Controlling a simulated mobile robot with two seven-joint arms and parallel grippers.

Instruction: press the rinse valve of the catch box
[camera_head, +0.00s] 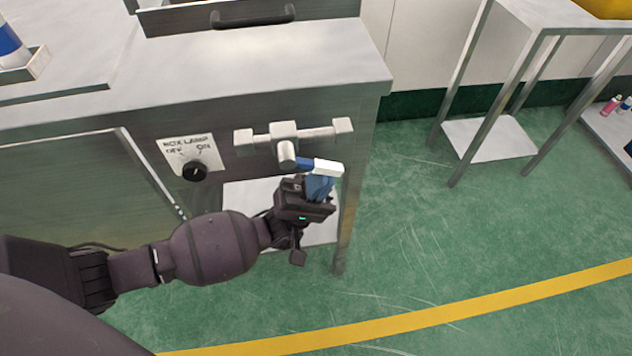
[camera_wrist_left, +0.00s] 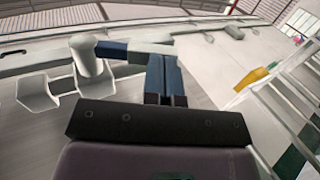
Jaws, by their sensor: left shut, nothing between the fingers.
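The rinse valve (camera_head: 284,140) is a grey metal pipe fitting on the front of the steel catch box (camera_head: 300,75). Its lever (camera_head: 328,167) points right, blue near the stem and white at the end. In the left wrist view the lever (camera_wrist_left: 113,49) runs across the top of the fingers. My left gripper (camera_head: 322,179) has blue fingers pointing up, shut and empty, just below the white end of the lever. Its fingers (camera_wrist_left: 163,62) meet the lever's line in the left wrist view; whether they touch it I cannot tell. My right gripper is not in view.
A lamp switch plate (camera_head: 190,155) with a black knob (camera_head: 194,171) sits left of the valve. A black handle (camera_head: 252,16) is on top of the box. A metal stand (camera_head: 488,140) is at the right. Green floor lies open right of the box.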

